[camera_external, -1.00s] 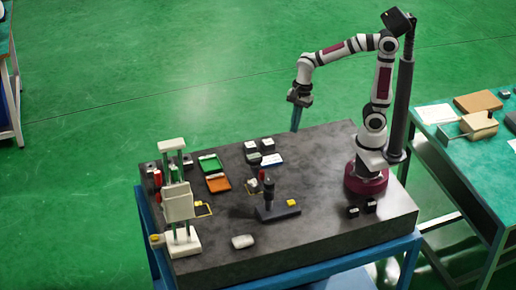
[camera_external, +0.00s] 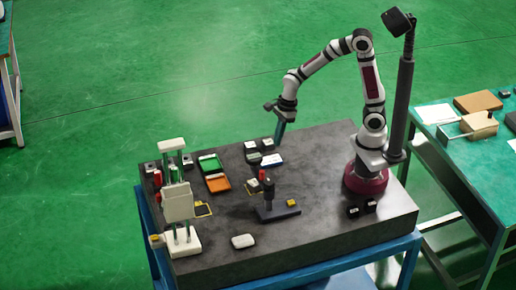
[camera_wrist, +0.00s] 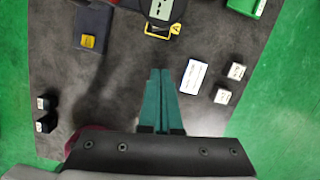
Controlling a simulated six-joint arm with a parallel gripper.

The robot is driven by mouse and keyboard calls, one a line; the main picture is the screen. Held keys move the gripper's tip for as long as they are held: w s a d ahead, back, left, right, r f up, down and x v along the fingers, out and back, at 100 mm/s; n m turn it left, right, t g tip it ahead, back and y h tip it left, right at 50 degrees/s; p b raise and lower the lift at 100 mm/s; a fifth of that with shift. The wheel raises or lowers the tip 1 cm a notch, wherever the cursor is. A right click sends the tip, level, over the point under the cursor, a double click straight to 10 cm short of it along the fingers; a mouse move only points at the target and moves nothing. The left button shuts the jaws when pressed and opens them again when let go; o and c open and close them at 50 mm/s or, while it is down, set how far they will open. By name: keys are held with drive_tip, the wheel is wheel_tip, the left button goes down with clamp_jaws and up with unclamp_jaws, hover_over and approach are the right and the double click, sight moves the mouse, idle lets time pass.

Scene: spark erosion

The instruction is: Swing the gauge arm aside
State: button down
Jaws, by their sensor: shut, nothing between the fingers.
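The gauge stand shows near the middle of the slab in the external view, with a dark base (camera_external: 278,212), an upright post (camera_external: 268,192) and a yellow block (camera_external: 292,202) on the base. In the wrist view its base (camera_wrist: 92,27) is at the upper left, and a round dark gauge head with a pale label (camera_wrist: 161,9) is cut by the top edge. The link between head and post is not clear. My gripper (camera_external: 278,142) is shut and empty, above the slab's far edge. Its green fingers (camera_wrist: 160,71) point toward the gauge head, apart from it.
Green (camera_external: 210,164) and orange (camera_external: 217,183) trays lie left of the gauge. A white card (camera_external: 272,160) and small blocks (camera_external: 251,146) lie near the far edge. A white-topped machine (camera_external: 178,205) stands at the left.

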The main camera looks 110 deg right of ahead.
drive_tip(key=w, duration=0.1)
drive_tip(key=w+f, duration=0.1)
drive_tip(key=w, duration=0.1)
drive_tip(key=w+f, duration=0.1)
drive_tip(key=shift+w+a+f, duration=0.1)
drive_tip(key=shift+w+a, duration=0.2)
drive_tip(key=shift+a, duration=0.1)
drive_tip(key=shift+w, duration=0.1)
drive_tip(key=shift+w+d+n, duration=0.15)
drive_tip(key=shift+w+n, duration=0.4)
drive_tip(key=shift+w, duration=0.15)
drive_tip(key=shift+w+d+n, duration=0.15)
drive_tip(key=shift+w+n, duration=0.4)
drive_tip(key=shift+w, duration=0.1)
drive_tip(key=w+a+n+g+y, duration=0.1)
drive_tip(key=w+a+n, duration=0.1)
drive_tip(key=w+n, duration=0.3)
drive_tip(key=w+a+n+g+y, duration=0.1)
drive_tip(key=w+a+n, duration=0.2)
drive_tip(key=w+n, duration=0.3)
drive_tip(key=shift+w+a, duration=0.25)
drive_tip(key=shift+w, duration=1.15)
drive_tip(key=shift+a, duration=0.1)
